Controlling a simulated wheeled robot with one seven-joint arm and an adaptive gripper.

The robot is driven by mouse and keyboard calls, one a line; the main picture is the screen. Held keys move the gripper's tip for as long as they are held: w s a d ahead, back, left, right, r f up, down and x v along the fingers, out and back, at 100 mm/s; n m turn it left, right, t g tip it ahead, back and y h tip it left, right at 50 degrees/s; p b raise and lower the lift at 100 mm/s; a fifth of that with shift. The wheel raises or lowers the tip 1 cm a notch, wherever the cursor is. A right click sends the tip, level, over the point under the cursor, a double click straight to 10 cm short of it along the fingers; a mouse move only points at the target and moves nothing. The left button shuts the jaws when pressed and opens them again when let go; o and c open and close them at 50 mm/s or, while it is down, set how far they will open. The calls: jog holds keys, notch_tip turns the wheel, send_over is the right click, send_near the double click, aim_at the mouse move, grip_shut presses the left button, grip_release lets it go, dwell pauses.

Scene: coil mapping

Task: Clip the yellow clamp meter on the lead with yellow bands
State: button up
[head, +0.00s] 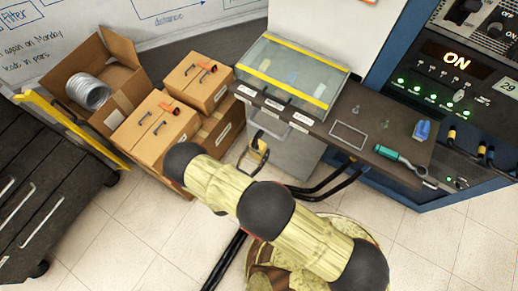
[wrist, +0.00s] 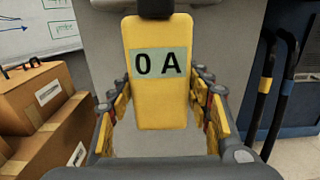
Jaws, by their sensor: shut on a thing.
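The yellow clamp meter (wrist: 160,100) stands upright in the wrist view, its display reading "0 A" and its black upper part cut off by the top edge. My gripper (wrist: 161,115) is shut on it, with yellow-padded fingers on both sides. In the head view the meter (head: 262,147) shows small in front of the grey cabinet, beyond my arm; the fingers are hard to make out.
Cardboard boxes (head: 155,130) stand left of my arm. The dark bench (head: 350,105) carries a glass case (head: 292,72), a blue item (head: 422,131) and a teal-handled tool (head: 400,158). Black cables (head: 325,185) run low beside the cabinet. Tiled floor is open at lower right.

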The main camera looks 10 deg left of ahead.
jog(key=shift+v, duration=1)
jog(key=shift+s+a, duration=0.1)
jog(key=shift+s, duration=0.05)
